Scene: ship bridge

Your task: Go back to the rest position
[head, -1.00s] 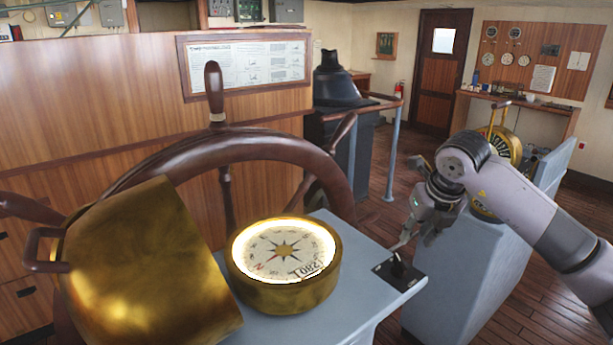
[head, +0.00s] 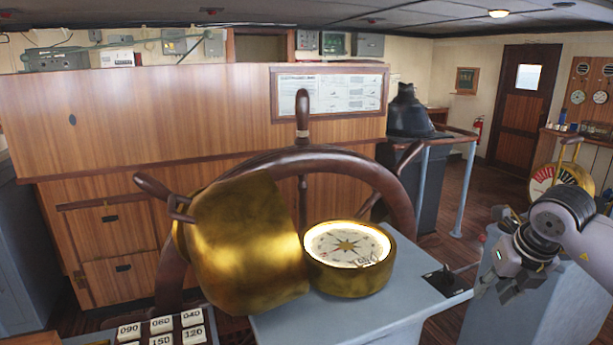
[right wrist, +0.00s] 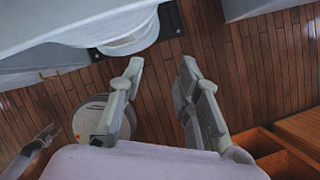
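My right gripper (head: 507,289) hangs at the right of the head view, fingers down, beside the lever switch on the blue-grey console. In the right wrist view its two fingers (right wrist: 162,66) stand apart, with only wooden floor between them. It holds nothing and touches nothing that I can see. My left gripper is outside the head view. A small grey arm end with dark fingers at the lower left of the right wrist view (right wrist: 46,134) looks like it, too small to read its state.
A brass compass (head: 349,258) with a lit dial sits on the console (head: 400,305), its brass hood (head: 245,240) tilted to the left. The wooden wheel (head: 300,160) stands behind. A lever switch (head: 445,278) and an engine telegraph (head: 560,180) are near my right arm. Floor shows between the consoles.

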